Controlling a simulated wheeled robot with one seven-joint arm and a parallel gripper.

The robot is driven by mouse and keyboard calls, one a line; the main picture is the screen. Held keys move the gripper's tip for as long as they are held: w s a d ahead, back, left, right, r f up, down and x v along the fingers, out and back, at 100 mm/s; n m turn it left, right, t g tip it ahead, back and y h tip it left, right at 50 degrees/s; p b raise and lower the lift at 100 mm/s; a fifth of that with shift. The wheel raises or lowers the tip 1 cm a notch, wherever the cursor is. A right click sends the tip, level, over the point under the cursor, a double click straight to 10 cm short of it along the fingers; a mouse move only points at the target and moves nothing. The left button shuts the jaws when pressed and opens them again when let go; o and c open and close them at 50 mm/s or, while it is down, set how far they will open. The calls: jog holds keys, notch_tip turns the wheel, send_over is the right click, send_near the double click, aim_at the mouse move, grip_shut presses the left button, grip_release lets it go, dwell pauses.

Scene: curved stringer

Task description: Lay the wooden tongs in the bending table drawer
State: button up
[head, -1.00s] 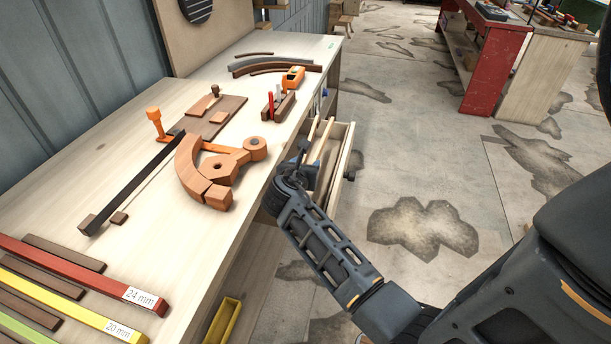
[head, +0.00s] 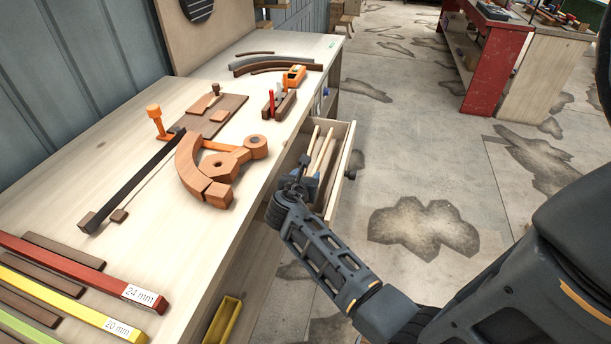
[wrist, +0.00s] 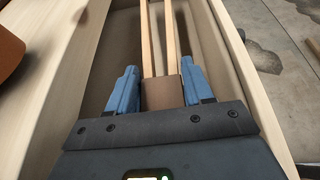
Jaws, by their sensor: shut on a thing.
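The wooden tongs (head: 318,149) are two pale slats; in the wrist view the slats (wrist: 148,38) run away from me and join at a brown block (wrist: 162,92). My gripper (wrist: 158,90) has its blue fingers on either side of this block and is shut on the tongs. In the head view my gripper (head: 308,180) is over the open drawer (head: 347,165) of the bending table (head: 150,262). The tongs lie lengthwise within the drawer's outline. I cannot tell whether they touch its floor. My wrist partly hides the drawer's near end.
The drawer's walls (wrist: 236,60) stand close on both sides of my gripper. An orange bending form (head: 205,170) sits on the tabletop near the drawer side. A yellow bin (head: 224,320) is below the table's edge. The floor to the right is open.

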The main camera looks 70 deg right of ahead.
jog(key=o, duration=1.2)
jog(key=shift+c, duration=0.2)
jog(key=shift+r, duration=0.1)
jog(key=shift+r, duration=0.4)
jog(key=v, duration=1.2)
jog(key=shift+a, duration=0.1)
